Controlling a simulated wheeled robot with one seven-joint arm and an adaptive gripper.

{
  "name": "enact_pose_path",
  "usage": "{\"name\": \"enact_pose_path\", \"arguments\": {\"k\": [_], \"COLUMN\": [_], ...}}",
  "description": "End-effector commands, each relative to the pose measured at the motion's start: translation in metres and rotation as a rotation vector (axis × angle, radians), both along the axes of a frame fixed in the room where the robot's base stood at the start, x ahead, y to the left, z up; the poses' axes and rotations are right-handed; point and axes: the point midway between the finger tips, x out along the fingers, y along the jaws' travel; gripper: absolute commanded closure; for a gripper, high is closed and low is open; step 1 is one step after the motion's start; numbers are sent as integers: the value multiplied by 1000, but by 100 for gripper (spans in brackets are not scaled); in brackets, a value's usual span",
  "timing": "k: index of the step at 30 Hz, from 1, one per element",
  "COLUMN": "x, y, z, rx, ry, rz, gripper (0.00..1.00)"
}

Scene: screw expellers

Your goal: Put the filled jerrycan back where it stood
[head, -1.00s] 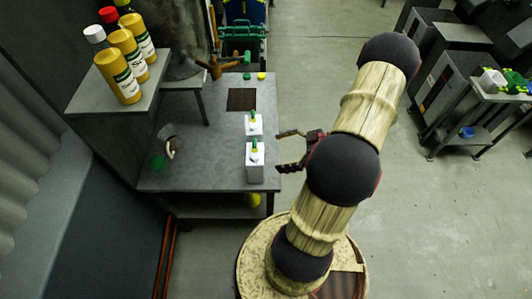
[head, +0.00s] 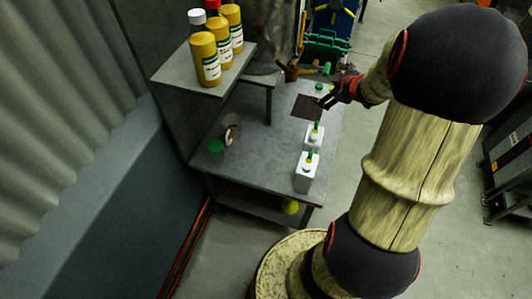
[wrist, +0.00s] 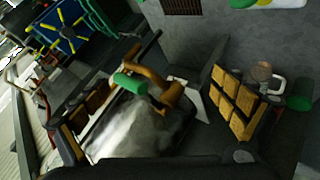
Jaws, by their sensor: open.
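Two white jerrycans with green and yellow tops stand upright on the grey bench (head: 262,150): a farther jerrycan (head: 314,138) and a nearer jerrycan (head: 306,177) close to the right edge. I cannot tell which is filled. My gripper (head: 338,90) is open and empty, above the far right part of the bench, beyond both jerrycans. A white and green piece, apparently a jerrycan top, shows at that view's upper edge.
A dark grate (head: 307,106) lies on the bench near the spout (head: 288,70). A green cup (head: 216,146) and a pale mug (head: 233,132) stand at the left. Yellow bottles (head: 205,58) crowd a raised shelf (head: 190,75). The middle of the bench is clear.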

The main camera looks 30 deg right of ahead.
Motion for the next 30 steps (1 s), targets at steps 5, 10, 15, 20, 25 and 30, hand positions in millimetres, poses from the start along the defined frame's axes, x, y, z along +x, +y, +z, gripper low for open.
{"name": "enact_pose_path", "arguments": {"k": [5,10,15,20,25,30], "x": [4,-35,-102,-165,-204,-211], "y": [58,140,242,326,370,377], "z": [90,132,136,125,118,116], "rx": [-37,76,282,459,553,569], "ry": [-36,-21,72,205,297,318], "rz": [-204,-355,-408,-374,-331,-325], "gripper": [3,3,3,3,3,3]}}
